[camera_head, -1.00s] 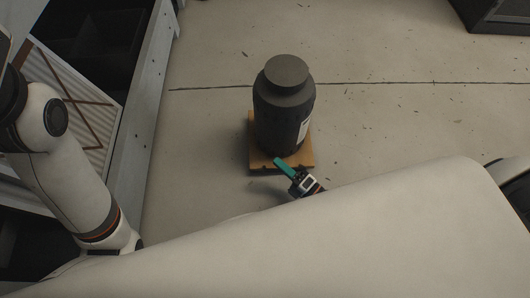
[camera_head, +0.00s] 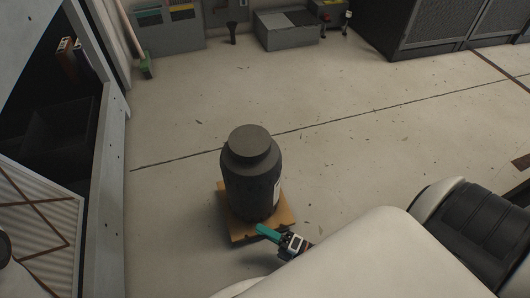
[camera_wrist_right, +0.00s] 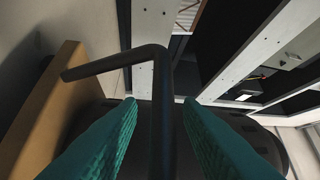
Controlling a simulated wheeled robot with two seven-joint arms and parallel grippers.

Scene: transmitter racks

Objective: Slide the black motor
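The black motor (camera_head: 251,180), a dark cylinder with a narrower round cap and a pale label on its side, stands upright on a wooden board (camera_head: 285,222) on the floor. My right gripper (camera_head: 267,231) is low at the near side of the motor and board. In the right wrist view its two teal fingers (camera_wrist_right: 160,103) are apart. A dark bent bar (camera_wrist_right: 162,90) passes between them, with gaps on both sides. The motor's dark body (camera_wrist_right: 95,120) lies behind the fingers, and the board (camera_wrist_right: 50,110) is at the left. My left gripper is out of view.
A metal frame (camera_head: 104,180) with dark shelves stands at the left. A corrugated panel (camera_head: 45,235) leans inside it. Grey boxes (camera_head: 287,30) and a dark cabinet (camera_head: 425,28) line the back. The floor (camera_head: 360,130) beyond and right of the motor is clear.

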